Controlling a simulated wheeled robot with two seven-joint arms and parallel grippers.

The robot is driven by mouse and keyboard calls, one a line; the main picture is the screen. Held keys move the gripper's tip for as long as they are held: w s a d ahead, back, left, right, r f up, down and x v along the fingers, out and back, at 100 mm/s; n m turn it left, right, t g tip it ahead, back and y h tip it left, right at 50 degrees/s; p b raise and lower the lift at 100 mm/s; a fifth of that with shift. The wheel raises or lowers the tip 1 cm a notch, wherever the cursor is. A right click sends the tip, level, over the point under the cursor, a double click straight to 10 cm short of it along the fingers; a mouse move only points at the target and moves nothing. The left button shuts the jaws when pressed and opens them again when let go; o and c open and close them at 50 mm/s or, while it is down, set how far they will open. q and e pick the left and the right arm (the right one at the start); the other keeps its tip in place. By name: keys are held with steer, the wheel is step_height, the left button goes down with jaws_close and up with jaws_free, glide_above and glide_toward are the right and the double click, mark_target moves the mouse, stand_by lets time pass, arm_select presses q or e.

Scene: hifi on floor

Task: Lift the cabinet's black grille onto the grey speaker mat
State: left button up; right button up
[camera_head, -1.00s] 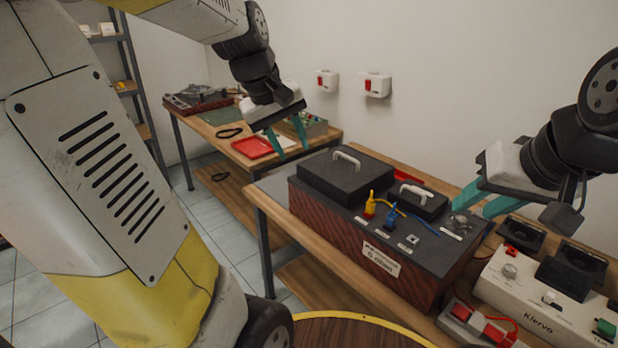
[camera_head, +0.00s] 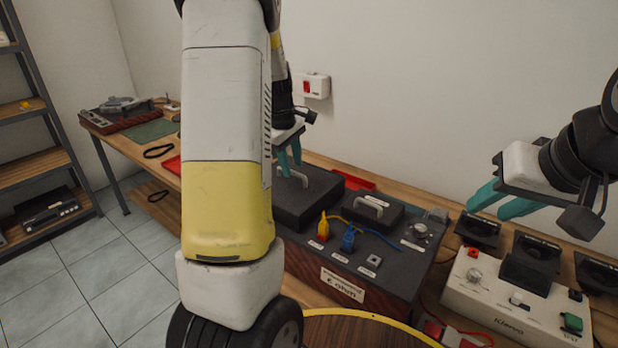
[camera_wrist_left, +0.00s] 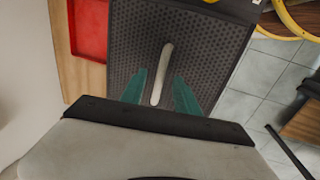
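The cabinet (camera_head: 390,289) has a dark top and a red-brown wooden front. Its larger black grille (camera_head: 318,204), with a pale bar handle, lies on the left part of the top; in the left wrist view the grille (camera_wrist_left: 210,45) is perforated. My left gripper (camera_head: 290,166) is open just above it. In the left wrist view its fingers lie either side of the handle (camera_wrist_left: 162,75), apart from it as far as I can see. My right gripper (camera_head: 484,212) is open and empty, above the bench at right. I cannot make out the grey speaker mat; my left arm covers the bench left of the cabinet.
A smaller black lid (camera_head: 365,209) with a handle, a yellow plug (camera_head: 323,226) and a blue plug (camera_head: 349,238) sit on the cabinet top. A red tray (camera_wrist_left: 89,28) is beside the cabinet. A white console (camera_head: 505,312) stands at right.

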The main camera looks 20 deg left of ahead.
arm_select(q)
steer(key=shift+w+f, duration=0.15)
steer(key=shift+f, duration=0.7)
jaws_close()
steer(key=shift+r, duration=0.1)
stand_by(0.6)
